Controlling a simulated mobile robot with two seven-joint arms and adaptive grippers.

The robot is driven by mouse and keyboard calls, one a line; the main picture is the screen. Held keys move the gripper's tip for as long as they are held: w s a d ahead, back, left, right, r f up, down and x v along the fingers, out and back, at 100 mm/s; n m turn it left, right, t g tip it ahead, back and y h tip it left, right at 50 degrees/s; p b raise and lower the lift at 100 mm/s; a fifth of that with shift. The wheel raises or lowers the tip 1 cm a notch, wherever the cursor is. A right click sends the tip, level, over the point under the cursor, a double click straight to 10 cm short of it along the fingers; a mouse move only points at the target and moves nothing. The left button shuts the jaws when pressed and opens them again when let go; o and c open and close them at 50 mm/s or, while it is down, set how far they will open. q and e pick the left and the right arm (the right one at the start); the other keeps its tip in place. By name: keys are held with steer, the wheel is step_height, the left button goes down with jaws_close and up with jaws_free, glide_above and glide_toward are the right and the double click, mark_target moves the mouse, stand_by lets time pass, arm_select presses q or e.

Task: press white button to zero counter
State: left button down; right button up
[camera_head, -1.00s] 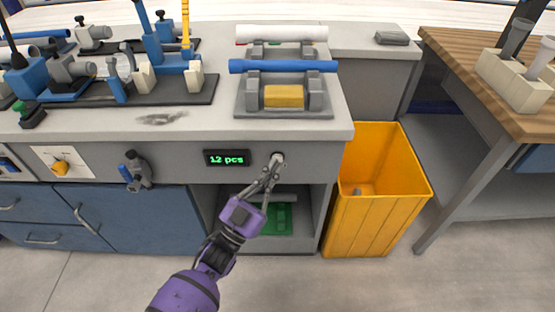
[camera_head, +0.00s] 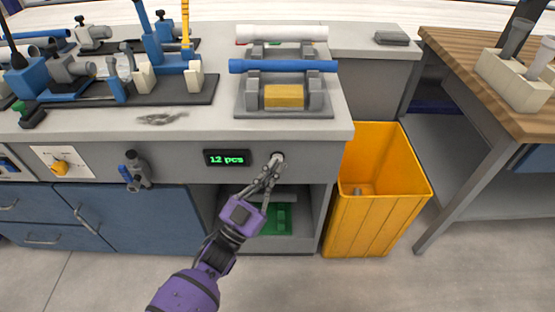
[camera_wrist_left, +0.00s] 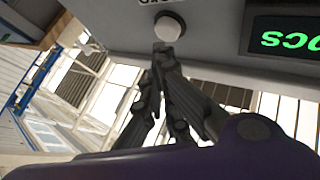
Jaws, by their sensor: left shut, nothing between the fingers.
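The counter display (camera_head: 227,158) on the front panel of the workbench reads "12 pcs" in green. The white button (camera_head: 278,156) sits just right of it, mostly hidden behind my fingertips in the head view. My left gripper (camera_head: 273,165) is shut and empty, with its fingertips at the button. In the left wrist view the round white button (camera_wrist_left: 168,28) shows, with the closed fingertips (camera_wrist_left: 164,48) right at its edge; I cannot tell whether they touch it. Part of the display (camera_wrist_left: 285,38) shows there upside down. My right gripper is not in view.
A blue pipe (camera_head: 283,66) and a white pipe (camera_head: 281,33) lie on holders above the button. A yellow bin (camera_head: 380,220) stands right of the bench. An open shelf with a green item (camera_head: 275,220) is below. A wooden table (camera_head: 490,75) stands at the right.

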arm_select(q)
steer(key=shift+w, duration=0.3)
steer(key=shift+w+b, duration=0.3)
steer(key=shift+w, duration=0.15)
stand_by(0.5)
steer(key=shift+s, duration=0.15)
steer(key=shift+s+p, duration=0.4)
steer(key=shift+s, duration=0.35)
steer(key=s+p, duration=0.2)
steer(key=s, duration=0.3)
stand_by(0.4)
